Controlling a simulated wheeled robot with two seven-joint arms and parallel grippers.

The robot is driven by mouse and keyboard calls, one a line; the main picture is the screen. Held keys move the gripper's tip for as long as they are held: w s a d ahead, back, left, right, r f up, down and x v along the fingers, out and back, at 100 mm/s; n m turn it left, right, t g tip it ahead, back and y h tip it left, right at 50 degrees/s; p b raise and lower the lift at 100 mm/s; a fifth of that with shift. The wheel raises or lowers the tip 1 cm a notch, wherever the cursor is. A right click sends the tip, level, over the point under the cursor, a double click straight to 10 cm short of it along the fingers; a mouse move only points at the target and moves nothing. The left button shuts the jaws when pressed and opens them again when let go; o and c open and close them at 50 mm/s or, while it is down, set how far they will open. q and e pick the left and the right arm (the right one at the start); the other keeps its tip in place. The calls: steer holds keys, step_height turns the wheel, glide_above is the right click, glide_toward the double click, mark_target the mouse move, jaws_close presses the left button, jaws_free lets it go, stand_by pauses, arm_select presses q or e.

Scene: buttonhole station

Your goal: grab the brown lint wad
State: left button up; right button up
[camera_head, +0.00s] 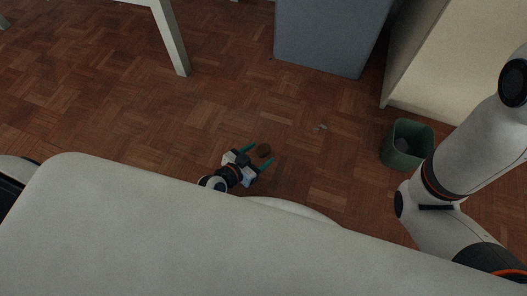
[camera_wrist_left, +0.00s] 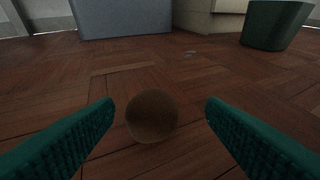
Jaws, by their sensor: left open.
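The brown lint wad (camera_head: 264,150) is a small round ball on the parquet floor in the head view. In the left wrist view the wad (camera_wrist_left: 152,116) sits between the two teal fingers, a little left of the middle, with a gap on each side. My left gripper (camera_head: 259,155) is open, low over the floor, with its fingertips on either side of the wad. The fingers also show in the left wrist view (camera_wrist_left: 160,104). My right gripper is not in view.
A green bin (camera_head: 407,146) stands at the right; it also shows in the left wrist view (camera_wrist_left: 274,25). Small pale scraps (camera_head: 320,127) lie on the floor beyond the wad. A blue-grey cabinet (camera_head: 330,35) and a white table leg (camera_head: 170,38) stand farther back. Floor around the wad is clear.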

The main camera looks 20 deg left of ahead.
mark_target(262, 149)
arm_select(q)
steer(key=x, duration=0.1)
steer(key=b+x, duration=0.1)
steer(key=x, duration=0.1)
steer(key=b+x, duration=0.1)
steer(key=shift+w+a, duration=0.25)
steer(key=shift+w, duration=0.1)
steer(key=shift+w+d+f+b, duration=0.1)
steer(key=shift+w+d+b, duration=0.1)
steer(key=shift+w+b, duration=0.2)
steer(key=c, duration=1.1)
